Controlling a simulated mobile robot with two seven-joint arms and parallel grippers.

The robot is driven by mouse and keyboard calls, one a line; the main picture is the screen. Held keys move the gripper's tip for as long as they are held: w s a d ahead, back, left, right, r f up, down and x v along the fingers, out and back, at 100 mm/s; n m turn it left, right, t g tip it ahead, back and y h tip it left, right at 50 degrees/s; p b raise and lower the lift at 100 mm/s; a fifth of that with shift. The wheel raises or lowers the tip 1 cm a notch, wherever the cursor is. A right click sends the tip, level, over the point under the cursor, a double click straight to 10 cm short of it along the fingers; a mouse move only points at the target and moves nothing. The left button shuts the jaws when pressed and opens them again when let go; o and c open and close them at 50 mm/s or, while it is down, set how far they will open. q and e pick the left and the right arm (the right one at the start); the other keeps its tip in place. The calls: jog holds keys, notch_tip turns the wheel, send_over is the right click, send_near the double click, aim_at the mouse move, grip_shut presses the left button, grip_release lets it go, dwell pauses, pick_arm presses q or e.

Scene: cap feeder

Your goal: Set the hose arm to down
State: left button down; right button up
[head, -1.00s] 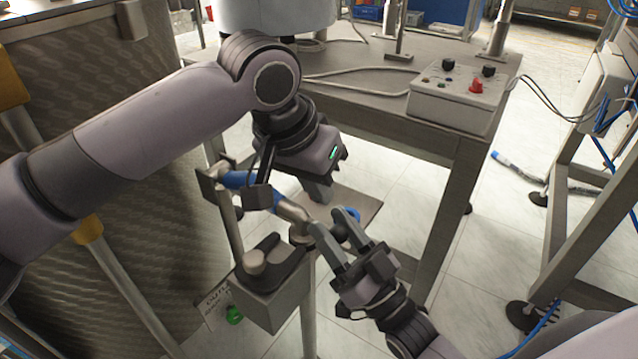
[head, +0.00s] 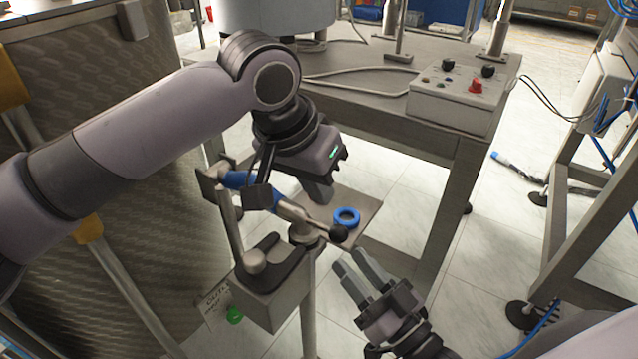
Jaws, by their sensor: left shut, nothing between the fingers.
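The hose arm appears to be the metal lever with a blue sleeve (head: 236,180).
A blue ring (head: 346,217) lies on a small metal plate (head: 366,204) behind the knob. A workbench with a control box (head: 455,103) stands behind. A large metal drum (head: 100,110) is at left.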

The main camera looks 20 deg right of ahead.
jog(key=s+a+f+g, duration=0.1)
jog(key=a+g, duration=0.1)
jog(key=s+a+f+g, duration=0.1)
jog(key=a+g, duration=0.2)
jog(key=s+a+f+n+g, duration=0.1)
jog(key=a+f+g, duration=0.1)
jog(key=shift+s+a+g, duration=0.2)
jog(key=shift+g, duration=0.1)
jog(key=shift+s+a+g, duration=0.35)
jog(key=shift+s+g, duration=0.05)
pick_arm(q)
jog(key=p, duration=0.3)
jog(key=shift+s+f, duration=0.1)
jog(key=shift+f, duration=0.2)
pick_arm(e)
jog(key=shift+s+d+r+n+h, duration=0.1)
jog(key=shift+s+d+n+h, duration=0.2)
jog(key=shift+d, duration=0.25)
jog(key=shift+s+d+r+n+h, duration=0.1)
jog(key=shift+s+d+n+h, duration=0.1)
jog(key=shift+d+h, duration=0.3)
